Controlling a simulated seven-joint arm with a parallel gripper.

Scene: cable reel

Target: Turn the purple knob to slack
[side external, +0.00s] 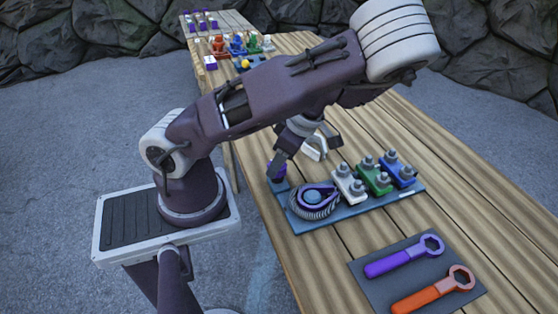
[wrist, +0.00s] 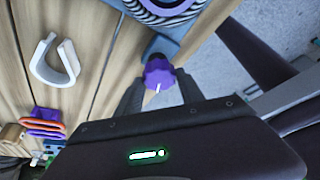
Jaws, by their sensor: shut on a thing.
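The purple knob (wrist: 159,75) sits at the end of the blue board beside the cable reel. In the wrist view it is between the two fingers of my gripper (wrist: 160,84), and a white mark on it points down toward my palm. In the side external view the knob (side external: 277,169) is partly hidden by my gripper (side external: 279,166), which comes down on it from above. My gripper is shut on the knob.
Grey, green and blue blocks (side external: 374,177) with bolts stand on the board. A dark mat (side external: 382,287) with purple and orange wrenches lies at the near end. A white hook-shaped piece (wrist: 54,61) stands on the table. Small coloured items (side external: 239,45) are at the far end.

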